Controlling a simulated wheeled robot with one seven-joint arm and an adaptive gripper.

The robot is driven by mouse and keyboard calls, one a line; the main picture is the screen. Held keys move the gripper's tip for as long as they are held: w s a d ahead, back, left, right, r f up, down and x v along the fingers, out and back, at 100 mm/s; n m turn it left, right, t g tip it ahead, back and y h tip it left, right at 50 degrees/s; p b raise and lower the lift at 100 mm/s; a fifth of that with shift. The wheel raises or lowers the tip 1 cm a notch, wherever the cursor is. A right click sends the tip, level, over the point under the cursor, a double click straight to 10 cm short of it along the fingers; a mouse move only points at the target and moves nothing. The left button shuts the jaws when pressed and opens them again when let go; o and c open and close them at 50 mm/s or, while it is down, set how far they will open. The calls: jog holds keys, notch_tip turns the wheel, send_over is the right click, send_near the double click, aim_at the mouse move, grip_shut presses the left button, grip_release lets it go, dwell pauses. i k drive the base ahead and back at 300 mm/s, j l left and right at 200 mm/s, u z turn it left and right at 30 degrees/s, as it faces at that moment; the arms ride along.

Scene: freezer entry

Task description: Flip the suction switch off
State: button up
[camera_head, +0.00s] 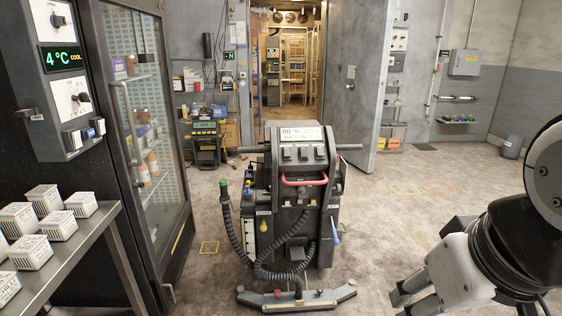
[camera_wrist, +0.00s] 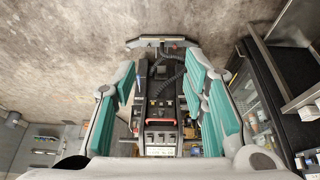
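A dark floor-scrubbing machine (camera_head: 292,200) stands upright in the middle of the floor. Its top panel carries a row of three black switches (camera_head: 305,153) under a white label plate (camera_head: 301,134). I cannot read which one is the suction switch, nor its position. In the wrist view the machine appears upside down between my fingers, with the switch row (camera_wrist: 161,138) low in the picture. My gripper (camera_head: 404,292) is at the lower right of the head view, apart from the machine. Its teal-padded fingers are spread and empty in the wrist view (camera_wrist: 161,80).
A glass-door cooler (camera_head: 150,130) stands at left, with a metal table (camera_head: 75,254) holding several white boxes in front. A heavy door (camera_head: 352,85) stands open behind the machine. A squeegee bar (camera_head: 297,300) lies at the machine's front. The floor (camera_head: 425,205) to the right is clear.

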aim_at(303, 150)
jog(key=i, duration=1.65)
